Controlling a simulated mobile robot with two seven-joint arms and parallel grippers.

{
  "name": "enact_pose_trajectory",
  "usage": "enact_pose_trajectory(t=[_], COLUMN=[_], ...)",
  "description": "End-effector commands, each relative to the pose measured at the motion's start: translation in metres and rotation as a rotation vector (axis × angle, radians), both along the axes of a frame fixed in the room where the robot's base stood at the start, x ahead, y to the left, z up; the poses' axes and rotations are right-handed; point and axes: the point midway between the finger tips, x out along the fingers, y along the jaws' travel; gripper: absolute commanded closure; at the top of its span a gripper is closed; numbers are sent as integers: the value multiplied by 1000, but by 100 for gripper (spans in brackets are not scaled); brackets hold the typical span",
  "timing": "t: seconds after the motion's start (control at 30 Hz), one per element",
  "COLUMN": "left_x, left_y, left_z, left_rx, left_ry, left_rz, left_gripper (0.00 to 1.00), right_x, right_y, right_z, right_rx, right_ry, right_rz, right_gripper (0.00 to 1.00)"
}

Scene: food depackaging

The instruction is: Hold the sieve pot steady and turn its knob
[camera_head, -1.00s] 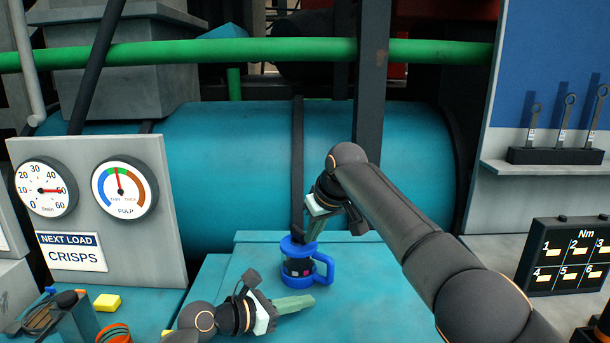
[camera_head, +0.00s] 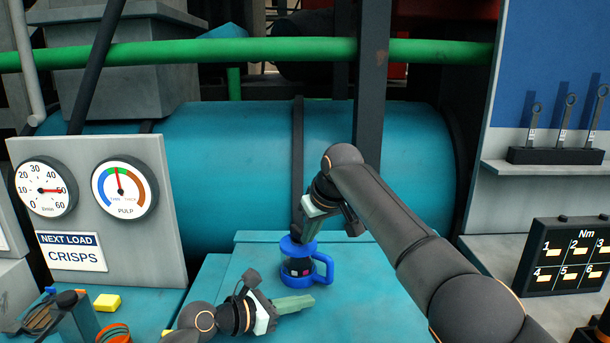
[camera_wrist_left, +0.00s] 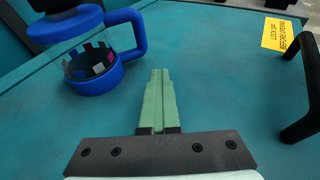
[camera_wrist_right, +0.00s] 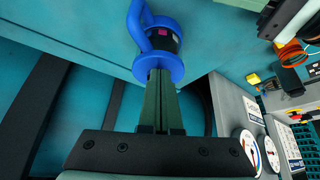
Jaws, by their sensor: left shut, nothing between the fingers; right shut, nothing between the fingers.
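The sieve pot (camera_head: 299,280) stands upright on the teal table, with a blue rim, blue base, see-through wall and a blue handle on its right. Small coloured pieces show low inside it in the left wrist view (camera_wrist_left: 91,61). A dark knob (camera_wrist_left: 56,5) tops it there, cut off by the picture edge. My left gripper (camera_head: 309,300) is shut and empty, low in front of the pot and apart from it. My right gripper (camera_head: 305,238) is shut and empty, pointing down at the pot's top. In the right wrist view its fingertips (camera_wrist_right: 159,72) overlap the blue rim; contact cannot be told.
A large teal tank (camera_head: 230,170) is behind the pot. A dark handle (camera_wrist_left: 304,88) sits right of my left gripper.

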Motion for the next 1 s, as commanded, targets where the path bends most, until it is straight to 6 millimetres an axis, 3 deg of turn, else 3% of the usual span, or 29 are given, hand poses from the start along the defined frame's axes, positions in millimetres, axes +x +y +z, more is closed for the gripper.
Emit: enact_pose_trajectory(t=[1.0], left_x=[0], left_y=[0], left_z=[0], left_rx=[0], left_ry=[0], left_rz=[0], left_gripper=[100], right_x=[-9], right_y=[0], right_z=[4], right_rx=[0], right_ry=[-1], right_rz=[0], right_gripper=[100])
